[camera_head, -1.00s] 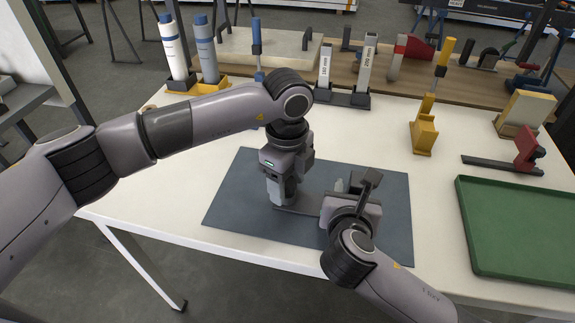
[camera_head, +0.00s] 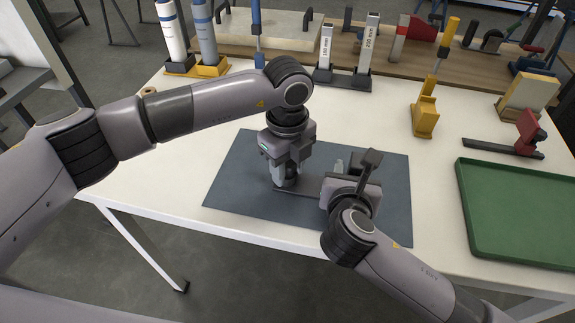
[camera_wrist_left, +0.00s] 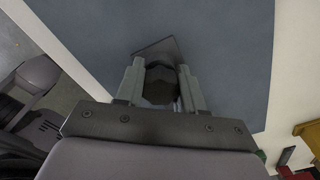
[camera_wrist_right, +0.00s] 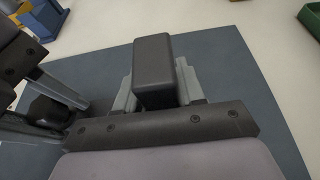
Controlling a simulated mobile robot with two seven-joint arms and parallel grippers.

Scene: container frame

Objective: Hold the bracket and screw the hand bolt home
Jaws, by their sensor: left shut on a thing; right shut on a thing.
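My left gripper (camera_head: 285,183) points down over the blue-grey mat and is shut on the dark hand bolt (camera_wrist_left: 160,86), whose knob sits between its fingers in the left wrist view. A grey plate corner of the bracket (camera_wrist_left: 157,47) shows beyond the knob. The bolt's thread is hidden. In the head view the bracket's thin plate (camera_head: 298,194) lies low over the mat. My right gripper (camera_wrist_right: 155,92) is shut on the bracket's dark upright block (camera_wrist_right: 153,58). The right wrist view also shows the knob (camera_wrist_right: 48,110) at my left gripper's fingers.
The mat (camera_head: 235,180) lies on a white table (camera_head: 175,190). A green tray (camera_head: 515,255) stands at the right. A red-and-dark clamp (camera_head: 528,135), a yellow holder (camera_head: 425,118) and labelled blocks (camera_head: 345,75) stand farther back. The mat's left part is clear.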

